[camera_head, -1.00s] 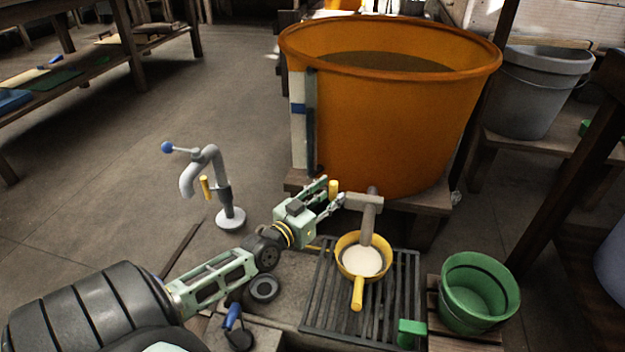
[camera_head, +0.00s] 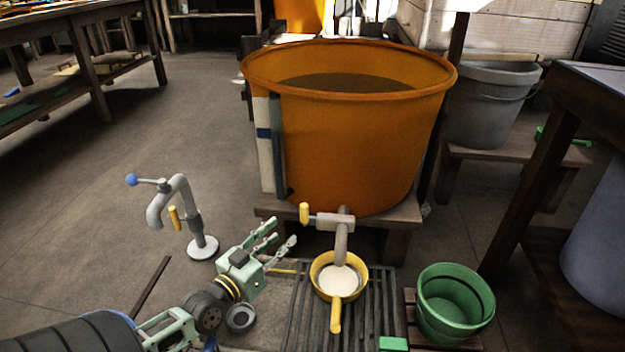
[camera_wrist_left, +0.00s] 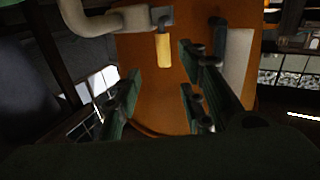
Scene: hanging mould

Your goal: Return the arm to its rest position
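My left gripper (camera_head: 277,242) is open and empty in the head view, left of and a little below the orange vat's tap (camera_head: 335,221). Its fingers are apart from the tap's yellow handle (camera_head: 304,212). In the left wrist view the open fingers (camera_wrist_left: 160,95) face the orange vat, with the yellow handle (camera_wrist_left: 164,50) beyond them at the top. A yellow ladle (camera_head: 337,312) with pale contents sits under the spout on the grate. My right gripper is not in view.
The orange vat (camera_head: 350,140) stands on a low wooden stand behind. A green bucket (camera_head: 455,300) is right of the slatted grate (camera_head: 375,310). A grey standpipe tap (camera_head: 203,246) with a blue knob stands at the left.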

